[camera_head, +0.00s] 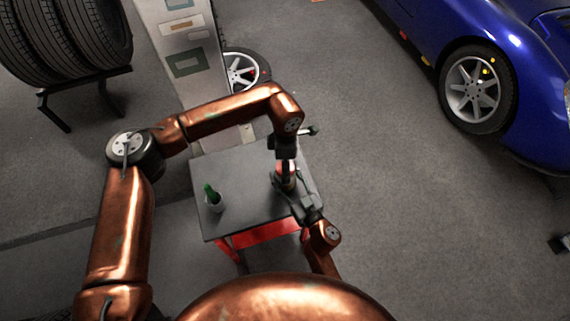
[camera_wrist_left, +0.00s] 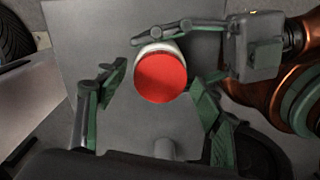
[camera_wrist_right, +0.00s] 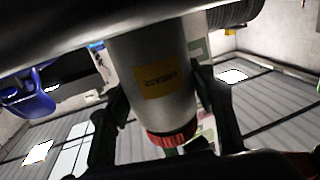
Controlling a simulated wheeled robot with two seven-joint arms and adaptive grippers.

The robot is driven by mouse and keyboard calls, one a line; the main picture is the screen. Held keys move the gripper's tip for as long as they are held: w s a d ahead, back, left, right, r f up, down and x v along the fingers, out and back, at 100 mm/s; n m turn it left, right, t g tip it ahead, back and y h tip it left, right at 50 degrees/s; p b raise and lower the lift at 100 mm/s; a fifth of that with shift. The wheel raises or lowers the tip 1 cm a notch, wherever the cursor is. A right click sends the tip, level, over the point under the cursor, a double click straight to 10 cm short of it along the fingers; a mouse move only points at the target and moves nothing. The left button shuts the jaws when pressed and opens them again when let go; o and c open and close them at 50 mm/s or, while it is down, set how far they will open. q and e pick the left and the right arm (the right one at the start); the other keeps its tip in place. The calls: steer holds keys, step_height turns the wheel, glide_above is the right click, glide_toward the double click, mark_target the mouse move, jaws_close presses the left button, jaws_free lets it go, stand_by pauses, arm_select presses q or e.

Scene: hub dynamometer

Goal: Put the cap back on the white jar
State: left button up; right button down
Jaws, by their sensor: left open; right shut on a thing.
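The white jar (camera_wrist_right: 160,75) with a yellow label stands in the right wrist view, which shows it upside down. The red ridged cap (camera_wrist_right: 172,136) is on its top end; whether it is fully seated I cannot tell. The left wrist view shows the red cap (camera_wrist_left: 160,78) from above, with a white edge of the jar (camera_wrist_left: 158,48) behind it. My right gripper (camera_head: 286,186) is shut on the jar from the side. My left gripper (camera_wrist_left: 152,108) is open above the cap, its fingers apart on either side and not visibly touching it. In the head view the left gripper partly hides the jar.
A pale panel (camera_head: 188,55) stands behind the table. A blue car (camera_head: 500,60) is at right, tyres (camera_head: 75,40) at upper left.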

arm_select(q)
steer(key=shift+r, duration=2.25)
steer(key=shift+c, duration=0.3)
steer(key=r+n, duration=0.1)
steer(key=n, duration=0.2)
steer(key=shift+r+n, duration=0.4)
steer(key=r+n, duration=0.1)
steer(key=n, duration=0.3)
steer(key=shift+r, duration=0.35)
steer(key=shift+f, duration=4.05)
steer(key=shift+c, duration=0.2)
